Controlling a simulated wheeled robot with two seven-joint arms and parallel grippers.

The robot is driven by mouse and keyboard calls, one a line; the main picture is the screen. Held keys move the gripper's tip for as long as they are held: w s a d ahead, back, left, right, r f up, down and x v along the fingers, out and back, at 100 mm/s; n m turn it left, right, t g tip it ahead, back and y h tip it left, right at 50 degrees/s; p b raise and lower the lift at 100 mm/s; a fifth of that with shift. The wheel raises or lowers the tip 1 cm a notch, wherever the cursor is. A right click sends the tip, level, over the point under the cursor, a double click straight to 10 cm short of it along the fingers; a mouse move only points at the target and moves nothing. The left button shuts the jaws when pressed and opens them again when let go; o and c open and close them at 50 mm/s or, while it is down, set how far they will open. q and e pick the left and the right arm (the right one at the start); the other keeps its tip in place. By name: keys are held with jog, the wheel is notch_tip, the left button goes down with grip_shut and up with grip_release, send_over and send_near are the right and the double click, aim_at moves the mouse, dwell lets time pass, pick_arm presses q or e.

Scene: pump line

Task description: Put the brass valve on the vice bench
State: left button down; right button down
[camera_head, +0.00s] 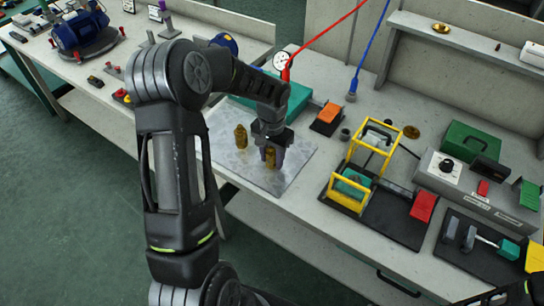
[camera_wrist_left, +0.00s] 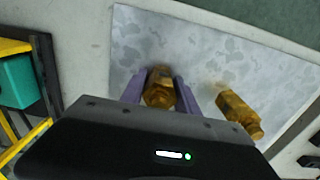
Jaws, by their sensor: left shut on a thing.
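My left gripper (camera_head: 271,160) is shut on a brass valve (camera_head: 270,155), its fingers on either side of it. The held valve (camera_wrist_left: 159,86) also shows between the purple fingers in the left wrist view. It is at or just above a grey mottled mat (camera_head: 290,172); I cannot tell whether it touches. A second brass piece (camera_head: 241,137) stands on the mat beside the gripper, and shows to the right of it in the left wrist view (camera_wrist_left: 238,112). My right gripper is not in view.
A yellow frame (camera_head: 371,140) with a teal part stands right of the mat, near a grey control box (camera_head: 470,185). A red cable (camera_head: 325,35) and a blue cable (camera_head: 370,45) hang behind. Another bench at upper left carries a blue machine (camera_head: 82,32).

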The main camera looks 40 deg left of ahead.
pick_arm(q)
jog(key=shift+f, duration=0.1)
jog(key=c, duration=0.9)
grip_release()
notch_tip(320, 180, up, 12)
jog(key=shift+r+b, duration=0.1)
jog(key=shift+b, duration=0.55)
